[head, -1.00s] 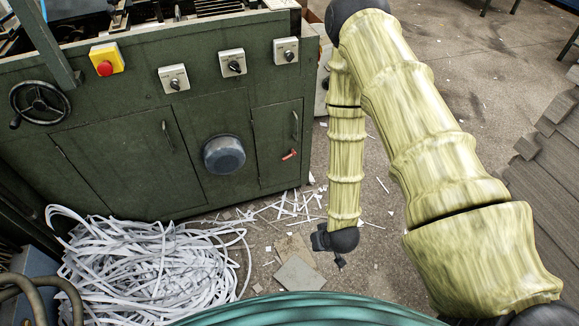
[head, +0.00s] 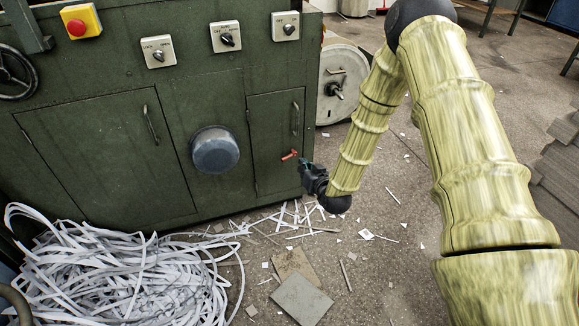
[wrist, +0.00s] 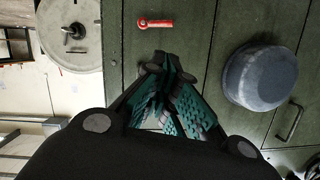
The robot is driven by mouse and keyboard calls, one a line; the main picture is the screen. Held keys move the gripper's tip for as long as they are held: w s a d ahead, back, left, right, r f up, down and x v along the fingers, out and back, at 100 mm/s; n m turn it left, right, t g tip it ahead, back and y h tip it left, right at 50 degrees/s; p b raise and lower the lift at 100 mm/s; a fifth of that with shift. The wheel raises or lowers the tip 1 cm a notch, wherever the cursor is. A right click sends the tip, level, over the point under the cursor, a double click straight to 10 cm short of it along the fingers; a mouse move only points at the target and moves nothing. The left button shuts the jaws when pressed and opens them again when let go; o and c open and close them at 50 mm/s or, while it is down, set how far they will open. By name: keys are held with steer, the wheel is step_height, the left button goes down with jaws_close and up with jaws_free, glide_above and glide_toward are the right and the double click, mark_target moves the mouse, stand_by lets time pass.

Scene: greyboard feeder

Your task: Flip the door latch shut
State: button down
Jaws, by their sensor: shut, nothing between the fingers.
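The door latch is a small red lever (head: 289,155) on the narrow right-hand door (head: 272,120) of the green machine. In the head view it slants slightly, its right end higher. The latch also shows in the wrist view (wrist: 155,23), above my fingertips. My gripper (head: 304,163) is shut and empty, just right of the latch in the head view, close to the door's right edge. In the wrist view the teal-padded fingers (wrist: 162,70) come together below the latch, with a gap between. I see no contact with the latch.
A round grey bowl-like knob (head: 215,150) sticks out left of the narrow door. A door handle (head: 295,118) stands above the latch. Paper strips (head: 110,270) are heaped on the floor at left. A large round reel (head: 340,85) stands right of the machine.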

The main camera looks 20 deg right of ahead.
steer(key=shift+w+d+r+t, duration=0.25)
steer(key=shift+w+r+t, duration=0.05)
steer(key=shift+w, duration=0.4)
steer(key=shift+w, duration=0.1)
steer(key=b, duration=0.4)
glide_toward(288, 156)
steer(key=w+r, duration=0.4)
steer(key=w+f+b, duration=0.1)
steer(key=w+a+f, duration=0.1)
steer(key=f, duration=0.1)
steer(key=shift+w+f+b, duration=0.2)
steer(key=shift+w+b, duration=0.2)
